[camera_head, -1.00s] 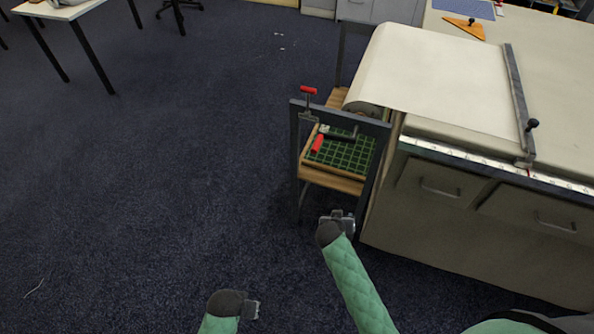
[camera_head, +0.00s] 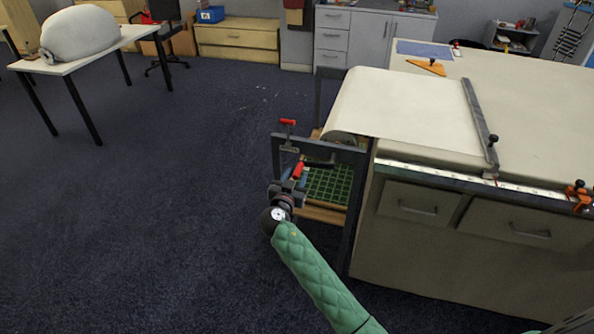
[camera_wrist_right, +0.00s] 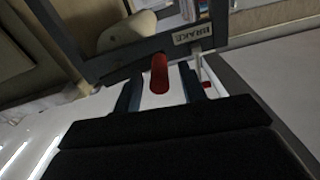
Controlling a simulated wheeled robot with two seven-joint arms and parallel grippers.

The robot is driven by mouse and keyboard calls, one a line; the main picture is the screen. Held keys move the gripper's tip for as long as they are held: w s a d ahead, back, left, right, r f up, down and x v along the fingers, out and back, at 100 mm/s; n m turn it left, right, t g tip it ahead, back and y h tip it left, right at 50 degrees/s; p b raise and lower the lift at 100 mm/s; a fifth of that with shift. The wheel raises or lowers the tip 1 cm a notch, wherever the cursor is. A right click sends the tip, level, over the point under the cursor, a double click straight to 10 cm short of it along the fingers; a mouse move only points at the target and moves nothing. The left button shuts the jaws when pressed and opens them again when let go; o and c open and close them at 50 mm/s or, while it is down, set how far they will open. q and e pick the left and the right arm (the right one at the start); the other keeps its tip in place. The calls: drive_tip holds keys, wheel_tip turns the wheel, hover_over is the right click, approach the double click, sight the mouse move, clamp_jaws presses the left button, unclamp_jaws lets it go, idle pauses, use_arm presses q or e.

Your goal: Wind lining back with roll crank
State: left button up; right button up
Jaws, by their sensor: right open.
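The roll crank (camera_head: 298,171) has a red handle on a dark arm at the near side of the grey roll frame (camera_head: 330,148). My right gripper (camera_head: 287,188) is open just below and in front of this handle. In the right wrist view the red crank handle (camera_wrist_right: 160,74) shows between the two spread fingers (camera_wrist_right: 158,92); I cannot tell whether they touch it. The brake lever (camera_head: 288,123), also red-tipped, stands above the frame's top bar, and a BRAKE label (camera_wrist_right: 193,34) shows beside it. The cream lining (camera_head: 405,105) runs from the roll (camera_head: 341,137) onto the table. My left gripper is out of view.
A grey bar (camera_head: 480,125) with a black knob lies across the lining. A green gridded mat (camera_head: 328,184) sits on a shelf inside the frame. The long table's drawers (camera_head: 408,201) are to the right. The carpet (camera_head: 170,210) left of the frame is clear.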

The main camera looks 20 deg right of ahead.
sight(316, 166)
drive_tip(key=shift+p+x, duration=0.3)
drive_tip(key=shift+x, duration=1.15)
clamp_jaws()
